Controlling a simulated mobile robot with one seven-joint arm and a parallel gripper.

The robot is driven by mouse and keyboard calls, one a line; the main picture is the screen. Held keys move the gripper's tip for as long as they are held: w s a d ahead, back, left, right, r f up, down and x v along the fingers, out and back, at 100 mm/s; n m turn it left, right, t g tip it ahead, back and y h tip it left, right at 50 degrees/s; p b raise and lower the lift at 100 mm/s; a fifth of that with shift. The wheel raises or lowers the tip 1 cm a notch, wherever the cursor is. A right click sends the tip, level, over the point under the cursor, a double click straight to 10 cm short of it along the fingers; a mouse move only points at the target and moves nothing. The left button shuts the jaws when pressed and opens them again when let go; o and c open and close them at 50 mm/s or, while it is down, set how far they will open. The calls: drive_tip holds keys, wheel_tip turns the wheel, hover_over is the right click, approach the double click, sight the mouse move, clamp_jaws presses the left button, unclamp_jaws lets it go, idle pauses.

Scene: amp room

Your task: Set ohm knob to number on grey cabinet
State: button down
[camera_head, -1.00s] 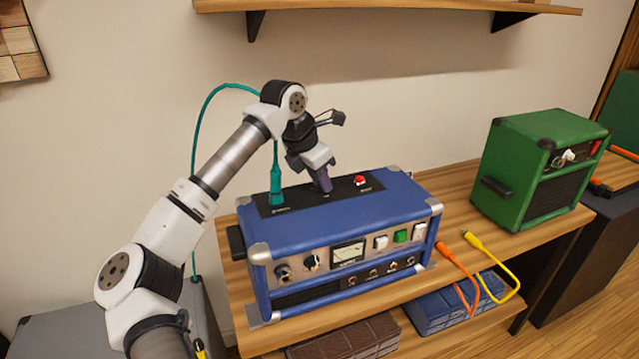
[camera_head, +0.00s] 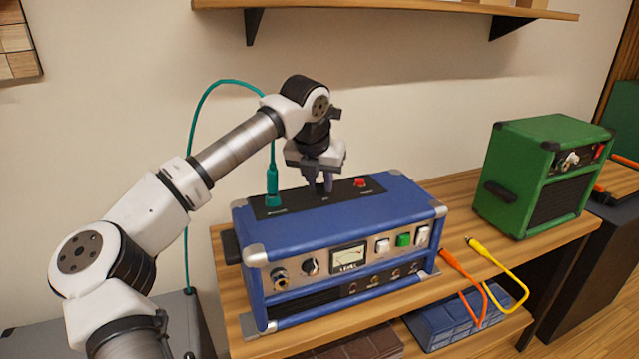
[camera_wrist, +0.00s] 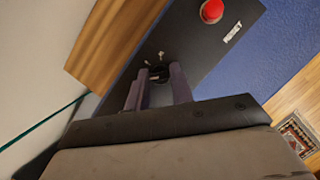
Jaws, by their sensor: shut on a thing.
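The blue amp (camera_head: 340,215) stands on the wooden shelf, with a black panel along the back of its top. My gripper (camera_head: 319,191) points down at the middle of this panel, between the teal plug and the red button. In the wrist view its two purple-grey fingers are shut on a small dark knob (camera_wrist: 159,73), one finger on either side. Small white marks sit beside the knob, too small to read, and the fingers hide most of it. A grey cabinet (camera_head: 95,335) is at the lower left, partly behind my arm. No number shows on its visible part.
The teal plug (camera_head: 272,188) with its cable stands left of my gripper. A red reset button (camera_head: 360,183) is close on the right, also in the wrist view (camera_wrist: 212,11). A green amp (camera_head: 535,175) and orange and yellow cables (camera_head: 510,280) are farther right.

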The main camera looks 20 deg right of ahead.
idle(0.4)
drive_tip(key=c, duration=1.2)
unclamp_jaws()
drive_tip(key=shift+r, duration=0.1)
drive_tip(key=v, duration=1.3)
drive_tip(key=shift+s+r+b, duration=0.2)
drive_tip(key=shift+r+b, duration=0.05)
drive_tip(key=shift+b, duration=0.2)
drive_tip(key=shift+a, duration=0.1)
